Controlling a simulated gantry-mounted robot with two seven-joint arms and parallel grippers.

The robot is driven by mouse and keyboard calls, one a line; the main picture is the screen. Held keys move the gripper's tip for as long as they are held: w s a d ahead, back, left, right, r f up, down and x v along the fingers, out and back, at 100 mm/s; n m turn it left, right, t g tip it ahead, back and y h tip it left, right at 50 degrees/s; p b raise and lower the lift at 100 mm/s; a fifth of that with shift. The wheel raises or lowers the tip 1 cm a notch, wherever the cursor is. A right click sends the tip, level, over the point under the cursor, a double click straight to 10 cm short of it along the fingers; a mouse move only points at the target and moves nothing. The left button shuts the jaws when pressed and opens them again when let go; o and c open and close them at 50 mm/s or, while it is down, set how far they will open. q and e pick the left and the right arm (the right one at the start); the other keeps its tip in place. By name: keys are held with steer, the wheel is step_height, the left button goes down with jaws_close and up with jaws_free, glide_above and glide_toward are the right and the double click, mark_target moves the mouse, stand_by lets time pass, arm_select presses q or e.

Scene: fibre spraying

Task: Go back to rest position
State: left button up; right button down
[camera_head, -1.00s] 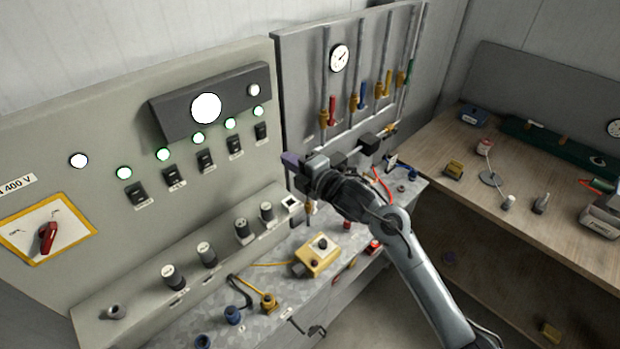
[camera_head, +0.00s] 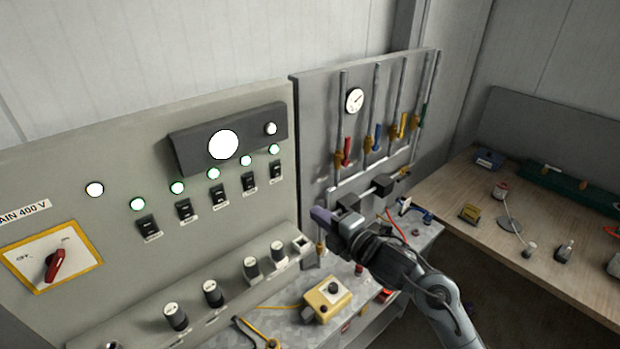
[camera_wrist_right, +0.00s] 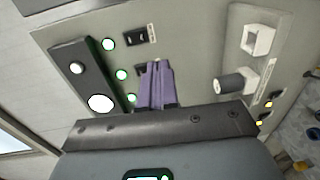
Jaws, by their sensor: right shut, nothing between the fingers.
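My right gripper (camera_head: 322,216) is in front of the pipe panel, by the right end of the grey control panel (camera_head: 120,215). Its purple fingers are together with nothing between them. In the right wrist view the fingers (camera_wrist_right: 156,84) point toward the control panel, near its lit green-ringed lamps and black switches. From the picture I cannot tell that they touch anything. My right arm reaches in from the lower right. My left gripper is not in view.
The pipe panel (camera_head: 312,110) has a gauge (camera_head: 355,100) and coloured valve handles. A yellow box (camera_head: 327,299) sits on the metal ledge below my gripper. A wooden table (camera_head: 535,260) with several small items stands at the right.

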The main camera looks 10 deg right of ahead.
steer(key=s+f+m+g+h+p, duration=0.3)
steer(key=s+f+m+p, duration=0.35)
steer(key=s+f, duration=1.25)
steer(key=s+d+m+g+h+p, duration=0.1)
steer(key=s+d+m+g+h, duration=0.2)
steer(key=s+d+m, duration=0.3)
steer(key=s+d+r+m+g+h+p, duration=0.1)
steer(key=s+d+m+g+h+p, duration=0.1)
steer(key=s+d+m, duration=0.5)
steer(key=s+m+g+h, duration=0.1)
steer(key=s+m+g, duration=0.1)
steer(key=s, duration=0.5)
steer(key=shift+s+d+r+m, duration=0.15)
steer(key=shift+d+m, duration=0.15)
steer(key=shift+m, duration=0.15)
